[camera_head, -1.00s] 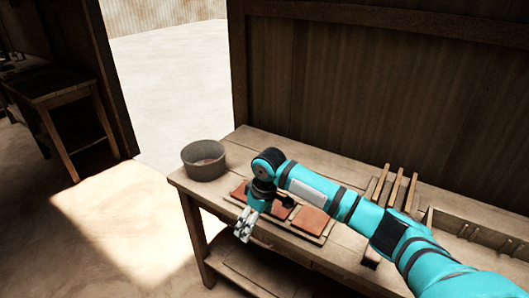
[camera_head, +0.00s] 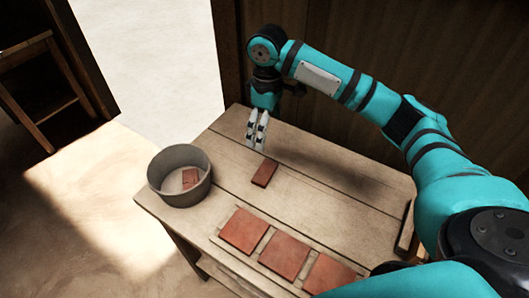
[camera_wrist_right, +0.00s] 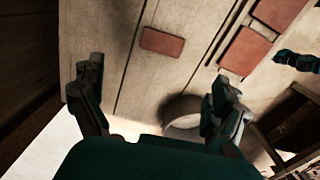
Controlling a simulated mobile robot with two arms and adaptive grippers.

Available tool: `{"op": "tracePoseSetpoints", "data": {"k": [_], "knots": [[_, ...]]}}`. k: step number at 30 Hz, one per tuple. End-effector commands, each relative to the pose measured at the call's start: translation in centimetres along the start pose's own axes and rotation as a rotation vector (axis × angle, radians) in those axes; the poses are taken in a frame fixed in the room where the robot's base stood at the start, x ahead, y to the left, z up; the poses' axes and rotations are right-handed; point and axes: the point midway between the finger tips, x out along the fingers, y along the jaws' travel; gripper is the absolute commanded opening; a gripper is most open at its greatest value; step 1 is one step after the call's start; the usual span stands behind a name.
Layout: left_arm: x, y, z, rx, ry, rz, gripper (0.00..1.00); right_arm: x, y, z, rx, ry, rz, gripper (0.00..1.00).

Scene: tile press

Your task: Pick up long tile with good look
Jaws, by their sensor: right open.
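A long narrow reddish tile (camera_head: 264,173) lies alone on the wooden table, right of the bucket. It also shows in the right wrist view (camera_wrist_right: 162,41), ahead of the fingers. My right gripper (camera_head: 256,140) hangs above the table just behind that tile, pointing down, apart from it and empty. In the right wrist view its two fingers (camera_wrist_right: 160,95) stand wide apart. Several square reddish tiles (camera_head: 284,255) lie in a row on a wooden rack near the front edge.
A grey round bucket (camera_head: 158,189) with reddish pieces inside stands at the table's left corner. A wooden wall rises behind the wooden table (camera_head: 335,205). The table is bare between the long tile and the row of square tiles.

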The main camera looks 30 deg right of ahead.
Motion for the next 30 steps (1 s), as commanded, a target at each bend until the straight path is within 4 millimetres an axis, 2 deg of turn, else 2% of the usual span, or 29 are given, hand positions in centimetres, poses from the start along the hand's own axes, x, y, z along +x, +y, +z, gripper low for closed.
{"op": "tracePoseSetpoints", "data": {"k": [5,9,12,18,24,30], "knots": [[-0.7,-0.2,2.8,0.003,-0.042,-0.002,0.00,2.1,-0.1,0.2,-0.002,-0.007,-0.002,1.00],[-1.4,-0.2,4.5,0.004,-0.069,-0.002,0.00,5.2,-0.1,0.2,-0.002,-0.007,-0.002,1.00],[-1.8,-0.2,5.0,0.004,-0.076,-0.002,0.00,7.4,-0.1,0.2,-0.001,-0.006,-0.002,1.00],[-2.2,-0.4,3.7,0.003,-0.057,-0.004,0.00,10.8,-0.1,0.0,-0.002,-0.003,-0.002,1.00],[-2.3,-0.4,1.4,0.001,-0.021,-0.004,0.00,12.2,-0.1,0.0,-0.001,-0.001,0.000,1.00],[-3.5,-0.1,1.8,0.000,-0.030,-0.001,0.00,14.7,-0.2,-0.3,-0.002,-0.004,-0.001,1.00]]}}
